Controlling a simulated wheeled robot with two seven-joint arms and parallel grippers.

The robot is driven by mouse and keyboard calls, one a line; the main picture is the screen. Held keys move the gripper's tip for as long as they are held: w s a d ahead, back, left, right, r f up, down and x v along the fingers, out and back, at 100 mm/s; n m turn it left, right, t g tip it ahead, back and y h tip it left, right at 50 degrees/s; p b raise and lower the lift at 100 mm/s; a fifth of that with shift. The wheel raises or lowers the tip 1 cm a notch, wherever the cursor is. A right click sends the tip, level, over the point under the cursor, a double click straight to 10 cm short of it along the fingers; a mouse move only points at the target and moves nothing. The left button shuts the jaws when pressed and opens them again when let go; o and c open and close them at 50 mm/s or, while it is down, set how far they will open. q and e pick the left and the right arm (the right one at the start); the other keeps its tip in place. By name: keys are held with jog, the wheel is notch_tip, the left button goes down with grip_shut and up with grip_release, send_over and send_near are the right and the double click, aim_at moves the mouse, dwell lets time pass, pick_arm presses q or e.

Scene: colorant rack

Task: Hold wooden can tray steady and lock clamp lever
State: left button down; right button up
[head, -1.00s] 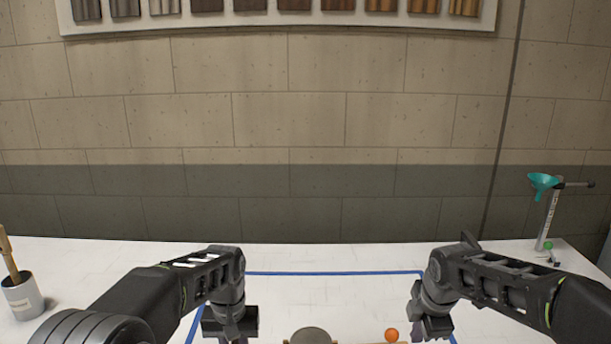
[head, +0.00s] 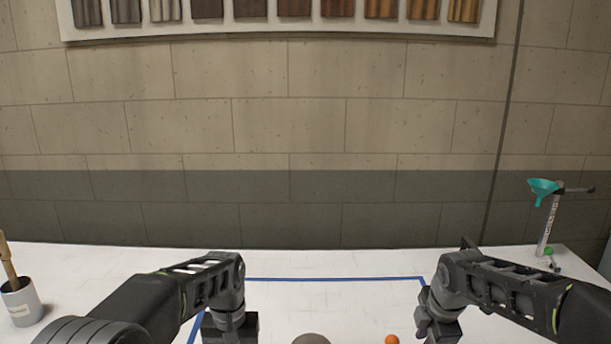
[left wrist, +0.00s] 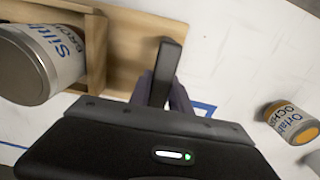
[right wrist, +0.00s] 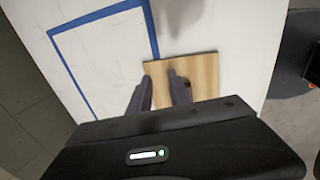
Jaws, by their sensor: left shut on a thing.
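A dark upright piece (left wrist: 168,62) stands at the tray's end. My left gripper (left wrist: 163,85) is shut on this dark piece; it also shows in the head view (head: 230,328). My right gripper (right wrist: 160,88) has its fingers apart over a flat wooden board (right wrist: 205,75), and it also shows in the head view (head: 438,322). I cannot make out the clamp lever clearly.
A second can (left wrist: 290,122) with an orange band stands apart on the white table. Blue tape (head: 330,279) outlines an area there. A pot with a wooden handle (head: 20,302) stands at left, a teal funnel on a stand (head: 543,187) at right.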

jog(key=v, duration=1.2)
jog(key=shift+c, duration=0.2)
